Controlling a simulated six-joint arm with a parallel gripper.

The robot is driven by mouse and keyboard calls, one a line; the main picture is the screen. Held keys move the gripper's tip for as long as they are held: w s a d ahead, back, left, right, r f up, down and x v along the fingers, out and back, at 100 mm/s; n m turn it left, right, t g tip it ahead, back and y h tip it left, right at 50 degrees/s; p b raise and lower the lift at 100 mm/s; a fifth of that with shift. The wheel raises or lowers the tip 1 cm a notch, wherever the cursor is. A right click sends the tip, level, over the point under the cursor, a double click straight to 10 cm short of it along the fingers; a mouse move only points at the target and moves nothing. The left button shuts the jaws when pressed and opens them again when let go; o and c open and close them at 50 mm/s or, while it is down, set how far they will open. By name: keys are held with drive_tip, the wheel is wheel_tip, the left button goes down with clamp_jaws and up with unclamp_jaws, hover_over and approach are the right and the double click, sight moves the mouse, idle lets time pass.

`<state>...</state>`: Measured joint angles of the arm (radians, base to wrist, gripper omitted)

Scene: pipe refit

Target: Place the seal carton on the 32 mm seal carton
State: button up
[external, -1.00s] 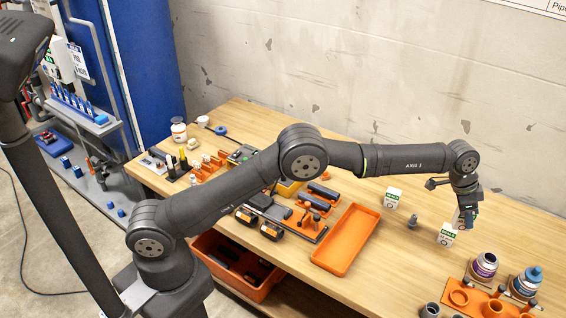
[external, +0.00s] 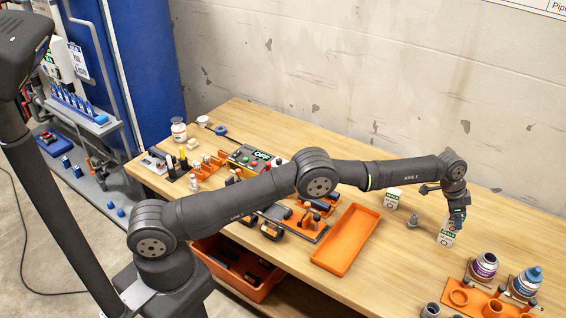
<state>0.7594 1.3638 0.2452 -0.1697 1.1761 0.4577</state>
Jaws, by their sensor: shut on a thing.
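My gripper (external: 457,216) is at the right of the bench, pointing down and shut on a white seal carton (external: 449,223), mostly hidden by the fingers. The size print on the cartons is too small to read.
A grey fitting (external: 412,222) stands between the cartons. An empty orange tray (external: 346,240) lies to the left. Purple (external: 484,267) and blue-capped (external: 527,280) containers stand by an orange holder at front right. Bare wood lies behind the cartons.

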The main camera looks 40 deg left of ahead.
drive_tip(key=o, duration=1)
drive_tip(key=shift+f, duration=0.1)
drive_tip(key=shift+c, duration=0.2)
drive_tip(key=v, duration=1.2)
drive_tip(key=shift+s, duration=0.1)
drive_tip(key=x, duration=1.1)
drive_tip(key=shift+d+f, duration=0.15)
drive_tip(key=shift+f, duration=0.2)
drive_tip(key=shift+r, duration=1.1)
